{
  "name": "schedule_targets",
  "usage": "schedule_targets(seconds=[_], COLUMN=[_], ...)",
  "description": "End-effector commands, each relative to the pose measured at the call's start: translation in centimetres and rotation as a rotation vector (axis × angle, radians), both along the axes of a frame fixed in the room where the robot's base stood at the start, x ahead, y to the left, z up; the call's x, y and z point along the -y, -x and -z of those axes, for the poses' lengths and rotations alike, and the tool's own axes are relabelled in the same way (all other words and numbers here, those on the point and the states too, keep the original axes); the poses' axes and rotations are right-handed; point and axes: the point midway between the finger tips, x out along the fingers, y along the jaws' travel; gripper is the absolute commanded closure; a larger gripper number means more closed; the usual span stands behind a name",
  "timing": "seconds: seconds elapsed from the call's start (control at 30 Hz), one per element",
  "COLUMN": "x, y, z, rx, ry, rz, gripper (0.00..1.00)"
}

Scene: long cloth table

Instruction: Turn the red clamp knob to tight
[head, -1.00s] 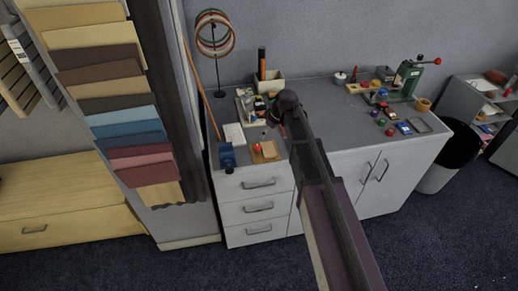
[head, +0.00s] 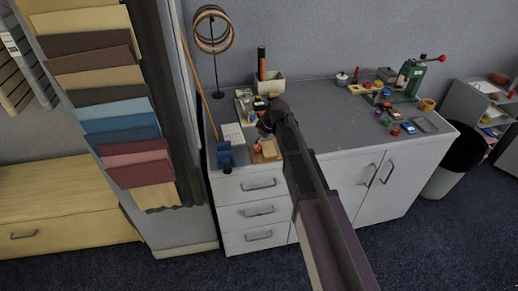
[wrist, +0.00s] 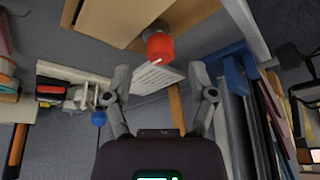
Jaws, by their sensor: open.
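The red clamp knob (wrist: 160,47) shows in the wrist view, with a pale mark on its face. It is fixed at the wooden board (wrist: 118,18). My gripper (wrist: 160,82) is open, its two fingers spread either side of the knob's line, with the knob a little beyond the fingertips and apart from them. In the head view the wooden board (head: 268,153) lies near the front left of the cabinet top.
A blue vise (head: 225,155) stands just left of the board on the cabinet top (head: 322,118). A white card (head: 232,133) lies behind it. A green press (head: 411,78) and several small coloured items are at the right. The middle of the top is fairly clear.

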Motion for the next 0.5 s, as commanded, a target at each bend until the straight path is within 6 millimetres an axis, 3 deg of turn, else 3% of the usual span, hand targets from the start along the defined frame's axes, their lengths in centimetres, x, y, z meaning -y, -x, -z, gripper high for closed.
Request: schedule_targets(seconds=[0.2,0.5], x=[-0.6,-0.9], y=[-0.3,-0.5], z=[1.8,2.4], rx=[0.0,0.0], ry=[0.0,0.0], rz=[0.0,0.0], gripper=[0.27,0.27])
